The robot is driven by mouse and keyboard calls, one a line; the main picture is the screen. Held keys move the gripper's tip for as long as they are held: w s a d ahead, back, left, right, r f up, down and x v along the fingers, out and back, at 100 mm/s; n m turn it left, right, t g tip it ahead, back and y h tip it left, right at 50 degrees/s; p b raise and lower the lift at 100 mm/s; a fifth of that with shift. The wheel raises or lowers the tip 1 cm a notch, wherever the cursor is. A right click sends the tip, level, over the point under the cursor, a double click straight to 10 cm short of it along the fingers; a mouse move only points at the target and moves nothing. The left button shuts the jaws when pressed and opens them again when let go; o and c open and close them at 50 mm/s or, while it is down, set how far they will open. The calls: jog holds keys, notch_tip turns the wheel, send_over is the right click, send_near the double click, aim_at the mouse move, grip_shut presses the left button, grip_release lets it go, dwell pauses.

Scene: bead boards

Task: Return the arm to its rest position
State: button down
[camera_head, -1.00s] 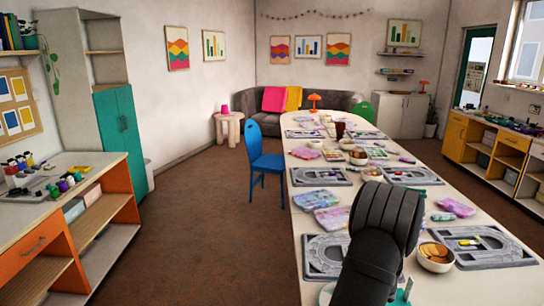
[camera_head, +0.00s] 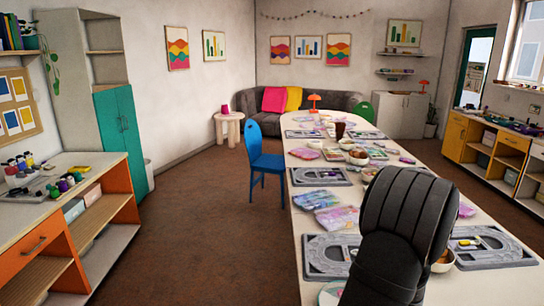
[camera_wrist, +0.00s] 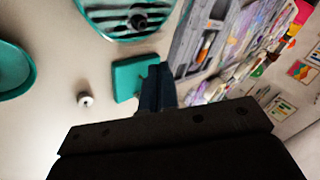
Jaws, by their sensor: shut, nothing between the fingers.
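My gripper (camera_wrist: 158,80) shows in the wrist view, its dark fingers together with nothing between them. It is above the pale table, apart from the things there. In the head view my dark arm rises in front of the long table (camera_head: 279,277), and it hides part of the near table. The gripper itself cannot be made out in that view.
In the wrist view, a teal block (camera_wrist: 130,78), a striped teal dish (camera_wrist: 98,22), a small white ring (camera_wrist: 85,100) and a grey bead board (camera_wrist: 192,40) lie near the fingers. A bead board (camera_head: 325,258) and a blue chair (camera_head: 265,163) are left of my arm.

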jog(key=w+f+m, duration=0.4)
jog(key=w+a+f+m+t, duration=0.1)
jog(key=w+f+m, duration=0.1)
jog(key=f, duration=0.1)
jog(key=shift+w+a+h, duration=0.1)
jog(key=shift+w+h, duration=0.2)
jog(key=shift+h, duration=0.1)
